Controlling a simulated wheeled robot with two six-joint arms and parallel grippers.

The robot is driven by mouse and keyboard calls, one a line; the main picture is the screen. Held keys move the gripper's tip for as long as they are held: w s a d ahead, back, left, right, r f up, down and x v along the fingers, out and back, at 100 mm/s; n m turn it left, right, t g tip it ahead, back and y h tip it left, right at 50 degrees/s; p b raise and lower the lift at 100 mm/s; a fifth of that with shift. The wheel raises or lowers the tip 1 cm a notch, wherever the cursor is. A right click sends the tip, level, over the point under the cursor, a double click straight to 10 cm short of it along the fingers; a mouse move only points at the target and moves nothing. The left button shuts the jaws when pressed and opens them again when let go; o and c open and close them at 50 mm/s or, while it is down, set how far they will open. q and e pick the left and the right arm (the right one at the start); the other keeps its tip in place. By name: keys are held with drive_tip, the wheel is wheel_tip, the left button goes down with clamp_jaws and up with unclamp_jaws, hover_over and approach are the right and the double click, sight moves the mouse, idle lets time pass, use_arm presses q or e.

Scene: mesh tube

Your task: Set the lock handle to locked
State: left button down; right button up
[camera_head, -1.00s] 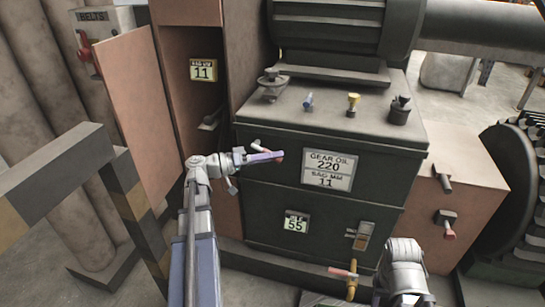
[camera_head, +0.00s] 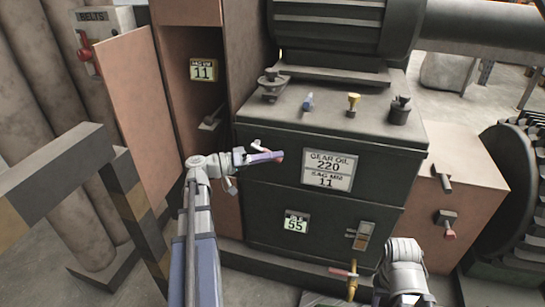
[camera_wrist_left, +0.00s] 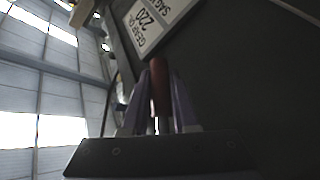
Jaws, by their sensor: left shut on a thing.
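The lock handle (camera_head: 279,153), a short lever with a red grip, stands out from the front left of the dark green gearbox. My left gripper (camera_head: 268,157) reaches it from the left. In the left wrist view the lever's red-brown grip (camera_wrist_left: 160,85) lies between the two purple fingers, which are shut on it. The fingers hide part of the lever and its pivot in the head view, so its exact angle is hard to tell. My right arm shows at the bottom right, but its gripper does not show.
The gearbox (camera_head: 390,137) fills the middle, with a "GEAR OIL 220" label (camera_head: 328,171) right of the handle. A yellow valve (camera_head: 352,279) with a red lever is low in front. A striped barrier (camera_head: 125,190) stands left, near my left arm.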

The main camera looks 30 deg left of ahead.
idle(0.3)
use_arm(q)
drive_tip(key=shift+a+m+g+y+p, duration=0.25)
drive_tip(key=shift+g+y+p, duration=0.25)
drive_tip(key=shift+p, duration=0.55)
drive_tip(key=s+a+f+m+g+y+p, duration=0.1)
drive_tip(key=a+f+m+g+y+p, duration=0.2)
drive_tip(key=y+p, duration=0.6)
drive_tip(key=shift+s+a+f+m+g+p, duration=0.25)
drive_tip(key=shift+a+m+g+p, duration=0.55)
drive_tip(key=shift+p, duration=0.5)
drive_tip(key=shift+a, duration=0.2)
drive_tip(key=c, duration=1)
unclamp_jaws()
drive_tip(key=shift+w, duration=0.1)
